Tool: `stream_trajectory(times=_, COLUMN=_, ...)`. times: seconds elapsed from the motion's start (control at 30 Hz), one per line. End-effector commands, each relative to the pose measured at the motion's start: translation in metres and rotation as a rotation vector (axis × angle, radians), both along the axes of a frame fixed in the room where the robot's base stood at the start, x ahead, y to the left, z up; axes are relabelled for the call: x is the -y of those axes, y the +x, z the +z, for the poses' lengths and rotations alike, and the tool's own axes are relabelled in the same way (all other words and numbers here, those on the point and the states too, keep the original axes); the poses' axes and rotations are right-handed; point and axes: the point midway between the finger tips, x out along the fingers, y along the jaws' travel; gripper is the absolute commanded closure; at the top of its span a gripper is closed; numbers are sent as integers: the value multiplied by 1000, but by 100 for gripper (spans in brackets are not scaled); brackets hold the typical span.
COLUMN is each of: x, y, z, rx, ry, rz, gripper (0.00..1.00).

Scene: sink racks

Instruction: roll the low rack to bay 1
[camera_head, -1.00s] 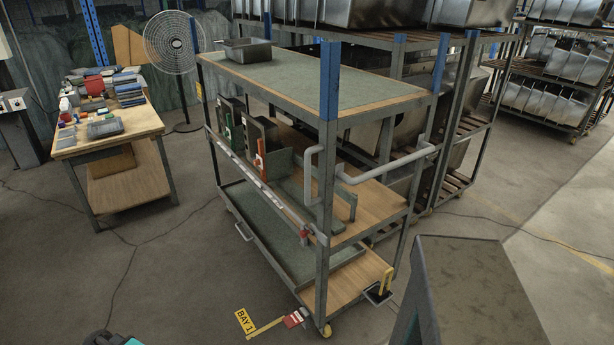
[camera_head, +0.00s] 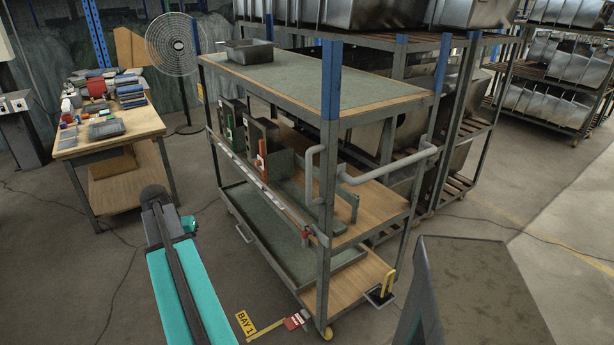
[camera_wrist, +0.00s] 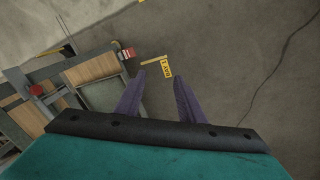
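The low rack (camera_head: 322,240) is a grey metal trolley with wood and green-grey shelves, blue-topped posts and bent grey handles. It stands upright in the middle of the head view, a yellow caster showing at its front corner. A yellow BAY 1 label (camera_head: 245,322) lies on the floor left of that corner. In the wrist view, the rack (camera_wrist: 97,68) is at left and the label (camera_wrist: 166,69) is beyond the fingertips. My gripper (camera_wrist: 159,76) has two purple fingers, apart and empty, with bare floor between them. It cannot be made out in the head view.
A cluttered wooden table (camera_head: 110,135) and a fan (camera_head: 176,45) stand at left. Taller racks with metal sinks (camera_head: 470,90) stand close behind the low rack. A dark panel (camera_head: 470,295) is at front right. Floor left of the rack is open.

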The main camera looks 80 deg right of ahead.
Motion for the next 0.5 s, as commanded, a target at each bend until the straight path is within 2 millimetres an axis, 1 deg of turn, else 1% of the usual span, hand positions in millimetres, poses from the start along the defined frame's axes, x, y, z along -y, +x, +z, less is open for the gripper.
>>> stream_trajectory(times=0.03, x=18, y=-10, z=17, rx=10, ry=-20, rz=-43, gripper=64)
stream_trajectory(times=0.17, x=53, y=-38, z=56, rx=26, ry=-61, rz=-145, gripper=64)
stream_trajectory(times=0.2, x=63, y=-48, z=68, rx=32, ry=-74, rz=-175, gripper=64)
stream_trajectory(times=0.37, x=99, y=-90, z=118, rx=50, ry=-127, rz=-302, gripper=64)
stream_trajectory(times=0.5, x=125, y=-131, z=163, rx=65, ry=-174, rz=-414, gripper=64)
